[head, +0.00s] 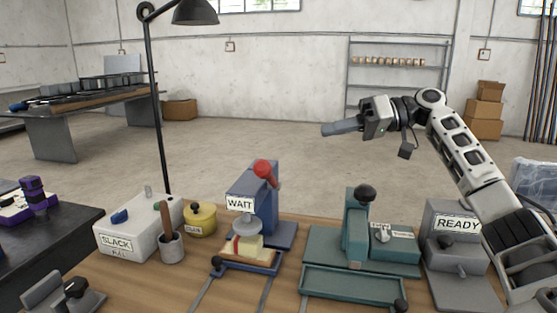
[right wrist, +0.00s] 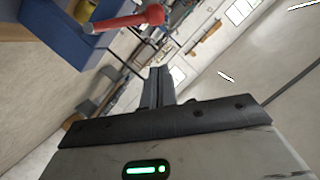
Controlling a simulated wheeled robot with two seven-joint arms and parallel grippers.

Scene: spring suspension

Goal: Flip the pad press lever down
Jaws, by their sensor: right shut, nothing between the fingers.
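The blue press (head: 263,205) stands at the middle of the bench and bears a WAIT sign. Its red lever (head: 264,168) sits at the top, with its round knob up. In the right wrist view the red lever (right wrist: 128,20) sticks out from the blue press body (right wrist: 50,38) at the upper left. A tray with a yellowish block (head: 248,250) lies at the press's foot. My right gripper (head: 326,130) is shut and empty, raised to the right of the lever and apart from it. In the wrist view its fingers (right wrist: 158,72) are together. My left gripper is not in view.
A green press (head: 356,228) with a black knob stands to the right. A grey box marked READY (head: 455,245) is beyond it. A white SLACK box (head: 135,230), a yellow tin (head: 200,220) and a grey cup (head: 171,247) stand left. A black lamp post (head: 155,100) rises behind.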

